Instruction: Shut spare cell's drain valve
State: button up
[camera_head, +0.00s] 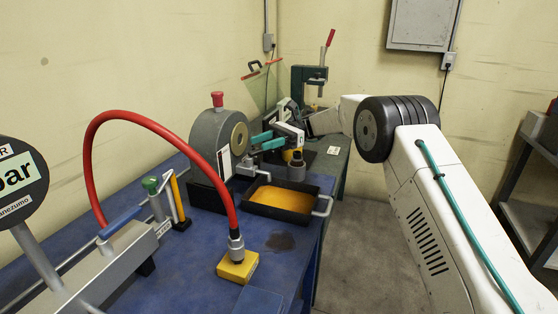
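My gripper (261,141), with teal fingers, is beside the brass-coloured round face (239,138) of a grey drum-shaped unit (209,134) with a red knob on top. The fingers point left at it; contact and the gap between them are unclear at this size. No part is clearly marked as the spare cell's drain valve. Valve-like parts at the left are a blue lever (121,221), a green-capped fitting (150,186) and a yellow bar handle (177,198) on or by a grey manifold (105,268).
A black tray of orange liquid (283,198) sits below my gripper. A red hose (150,122) arches over the blue bench (200,260) to a yellow block (238,269). A green press (309,80) stands behind. A dark stain marks the bench front.

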jog(key=s+d+r, duration=0.1)
jog(key=s+d, duration=0.3)
jog(key=s, duration=1)
jog(key=shift+s, duration=0.25)
jog(key=shift+r, duration=0.1)
